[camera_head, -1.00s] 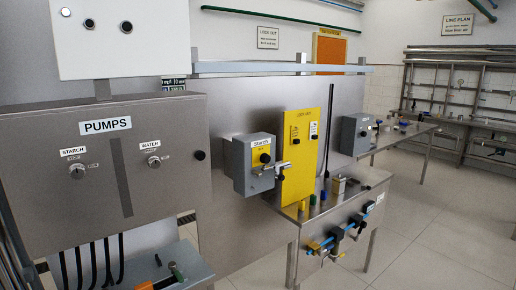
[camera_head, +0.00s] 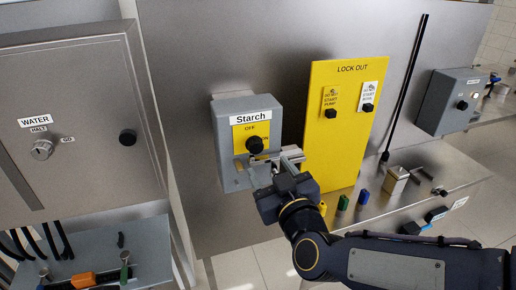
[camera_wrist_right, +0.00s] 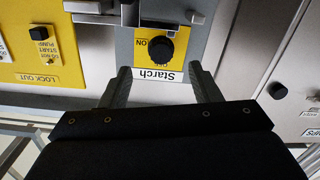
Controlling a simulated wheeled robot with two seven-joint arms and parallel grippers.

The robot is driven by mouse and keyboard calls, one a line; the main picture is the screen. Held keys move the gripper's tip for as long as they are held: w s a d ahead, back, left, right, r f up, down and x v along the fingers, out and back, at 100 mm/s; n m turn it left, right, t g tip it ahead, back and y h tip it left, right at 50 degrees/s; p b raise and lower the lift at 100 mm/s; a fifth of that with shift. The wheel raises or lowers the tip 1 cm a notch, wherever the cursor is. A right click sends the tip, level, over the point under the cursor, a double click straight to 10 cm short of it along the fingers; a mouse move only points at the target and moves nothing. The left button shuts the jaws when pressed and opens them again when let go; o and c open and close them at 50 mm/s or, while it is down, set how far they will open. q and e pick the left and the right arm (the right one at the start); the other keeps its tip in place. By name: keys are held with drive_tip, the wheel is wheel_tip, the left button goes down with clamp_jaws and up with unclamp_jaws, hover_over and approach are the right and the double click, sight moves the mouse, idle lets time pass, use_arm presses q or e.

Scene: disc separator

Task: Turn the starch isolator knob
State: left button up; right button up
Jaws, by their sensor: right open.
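The grey Starch isolator box (camera_head: 229,165) is on the steel panel, with a yellow plate marked OFF and ON. Its round black knob (camera_head: 255,145) sits on that plate; I cannot tell which mark it points at. My right gripper (camera_head: 270,165) is open and empty, just below and in front of the knob. In the right wrist view, which is upside down, the knob (camera_wrist_right: 160,50) lies beyond and between the two fingertips (camera_wrist_right: 160,72), apart from both fingers. My left gripper is out of view.
A yellow LOCK OUT board (camera_head: 325,150) stands right of the isolator. A steel shelf (camera_head: 345,205) below it holds small coloured padlocks and a metal block (camera_head: 396,182). Another grey box (camera_head: 440,110) is far right.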

sight(257, 149)
drive_tip(key=shift+t, duration=0.3)
drive_tip(key=x, duration=0.8)
drive_tip(key=shift+s+a+r+p, duration=0.1)
drive_tip(key=shift+r+p, duration=0.1)
drive_tip(key=shift+p, duration=0.15)
drive_tip(key=c, duration=1)
